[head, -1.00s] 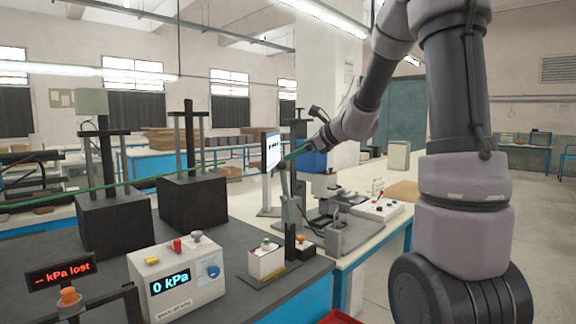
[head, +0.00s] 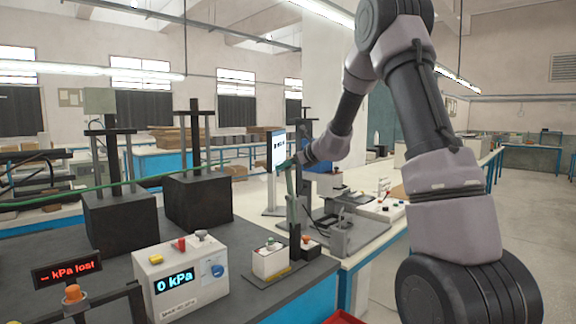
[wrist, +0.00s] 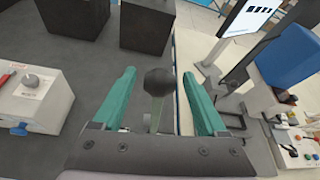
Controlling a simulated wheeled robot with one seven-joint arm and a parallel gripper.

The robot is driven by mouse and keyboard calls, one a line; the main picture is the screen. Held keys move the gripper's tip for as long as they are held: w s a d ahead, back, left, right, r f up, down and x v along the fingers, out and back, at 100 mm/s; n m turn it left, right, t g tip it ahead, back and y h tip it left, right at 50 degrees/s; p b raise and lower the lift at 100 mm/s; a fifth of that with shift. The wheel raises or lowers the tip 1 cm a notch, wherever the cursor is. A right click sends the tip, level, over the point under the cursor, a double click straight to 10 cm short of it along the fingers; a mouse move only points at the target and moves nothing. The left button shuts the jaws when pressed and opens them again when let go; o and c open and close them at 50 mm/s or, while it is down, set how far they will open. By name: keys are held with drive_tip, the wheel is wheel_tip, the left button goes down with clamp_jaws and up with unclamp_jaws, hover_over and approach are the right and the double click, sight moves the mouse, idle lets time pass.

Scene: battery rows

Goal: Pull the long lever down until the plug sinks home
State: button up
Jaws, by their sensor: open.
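The long lever shows in the wrist view as a pale shaft (wrist: 156,118) topped by a round black knob (wrist: 159,82). My gripper (wrist: 158,74) is open, with its teal fingers on either side of the knob and a gap on both sides. I cannot tell the exact depth of the knob between them. In the head view my gripper (head: 285,163) is at the top of a slim greenish upright (head: 291,195), which seems to be the lever, above a small white box (head: 269,263) on a dark base. I cannot make out the plug.
A white meter box (head: 180,277) reading 0 kPa stands left, beside a red "kPa lost" display (head: 67,271). Two black blocks with posts (head: 122,220) (head: 199,200) stand behind. A screen (head: 276,160) and bench equipment (head: 342,236) are close by. A green line crosses at left.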

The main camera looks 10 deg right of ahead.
drive_tip(key=shift+w+a, duration=0.1)
clamp_jaws()
idle(1.4)
